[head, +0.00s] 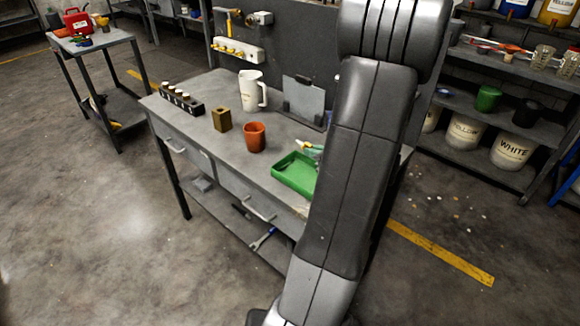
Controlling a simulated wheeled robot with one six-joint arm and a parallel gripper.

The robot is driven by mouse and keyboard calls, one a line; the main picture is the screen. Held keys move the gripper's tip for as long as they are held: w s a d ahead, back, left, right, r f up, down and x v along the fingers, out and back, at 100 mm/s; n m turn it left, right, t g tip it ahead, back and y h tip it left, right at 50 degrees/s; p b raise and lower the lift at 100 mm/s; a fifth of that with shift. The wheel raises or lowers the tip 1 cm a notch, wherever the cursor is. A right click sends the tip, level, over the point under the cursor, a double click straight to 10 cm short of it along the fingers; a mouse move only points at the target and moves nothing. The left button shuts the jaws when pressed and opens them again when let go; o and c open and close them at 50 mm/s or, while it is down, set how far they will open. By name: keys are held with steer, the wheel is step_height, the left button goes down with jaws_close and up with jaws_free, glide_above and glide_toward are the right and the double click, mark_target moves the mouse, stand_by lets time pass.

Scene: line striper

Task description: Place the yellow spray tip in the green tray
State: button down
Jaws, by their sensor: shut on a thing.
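The green tray (292,176) lies on the grey workbench near its front right, and its right end is hidden behind my arm. The part of the tray floor that shows looks empty. My arm crosses the picture in front of the bench, and my gripper does not show. I cannot make out the yellow spray tip. A small white, teal and yellow item (310,148) shows at the back edge of the tray, partly behind my arm, too small to identify.
On the bench (190,128) stand an orange-brown cup (254,137), a brass-coloured block (221,120), a white pitcher (251,91), a dark rack of several bottles (182,99) and a clipboard (303,101). A cart (95,40) stands left. Shelves with buckets (512,150) stand right. The left floor is clear.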

mark_target(305, 182)
step_height(305, 182, down, 10)
steer(key=shift+r, duration=0.1)
stand_by(0.5)
steer(key=shift+s+f+b, duration=0.4)
steer(key=shift+f+b, duration=0.4)
steer(key=shift+b, duration=0.2)
steer(key=c, duration=1.5)
jaws_free()
steer(key=shift+a, duration=0.1)
steer(key=shift+r, duration=0.1)
steer(key=shift+r+p, duration=0.25)
steer(key=shift+p, duration=0.15)
steer(key=v, duration=0.8)
steer(key=r+v, duration=0.1)
steer(key=v, duration=0.3)
steer(key=shift+w, duration=0.35)
